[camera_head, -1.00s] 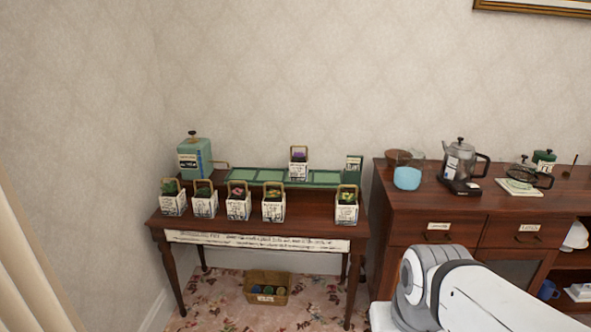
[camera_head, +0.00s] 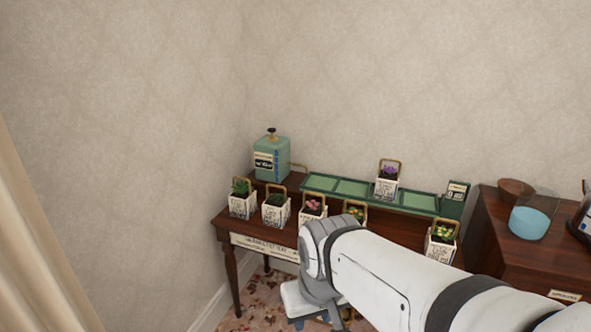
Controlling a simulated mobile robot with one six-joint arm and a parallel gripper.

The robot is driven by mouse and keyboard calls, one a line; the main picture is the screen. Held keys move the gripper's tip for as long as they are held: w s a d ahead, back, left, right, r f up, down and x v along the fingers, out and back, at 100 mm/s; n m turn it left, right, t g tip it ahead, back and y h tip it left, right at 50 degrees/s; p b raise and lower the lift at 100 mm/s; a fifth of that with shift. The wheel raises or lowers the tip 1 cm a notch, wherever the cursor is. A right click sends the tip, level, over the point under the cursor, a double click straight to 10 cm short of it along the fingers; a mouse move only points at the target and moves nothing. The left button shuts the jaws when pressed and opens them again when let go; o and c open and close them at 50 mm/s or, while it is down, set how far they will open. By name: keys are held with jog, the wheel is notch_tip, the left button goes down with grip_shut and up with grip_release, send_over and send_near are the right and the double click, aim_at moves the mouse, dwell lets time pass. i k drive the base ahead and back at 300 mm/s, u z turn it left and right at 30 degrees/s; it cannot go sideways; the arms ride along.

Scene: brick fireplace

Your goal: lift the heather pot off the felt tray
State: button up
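A white lettered pot with purple flowers and a tan loop handle (camera_head: 387,183) looks like the heather pot; its label is too small to read. It stands upright in one section of the long green tray (camera_head: 319,182) at the back of the wooden table. My arm crosses the lower right of the view, and its bent joint hides part of the table's front. My gripper's fingers cannot be made out, and nothing of mine touches the purple-flowered pot.
Several similar pots line the table's front, including a pink-flowered pot (camera_head: 312,209) and a yellow-flowered pot (camera_head: 440,243). A teal dispenser (camera_head: 271,158) stands at the back left. A wooden cabinet (camera_head: 500,236) with a blue-filled glass bowl (camera_head: 529,222) is at right. Other tray sections are empty.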

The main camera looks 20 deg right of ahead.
aim_at(387, 183)
jog(key=u, duration=0.15)
jog(key=i, duration=1.45)
jog(key=z, duration=0.55)
jog(key=i, duration=0.5)
jog(key=z, duration=0.3)
jog(key=k, duration=0.8)
jog(key=z, duration=0.2)
jog(key=i, duration=0.8)
jog(key=u, duration=0.05)
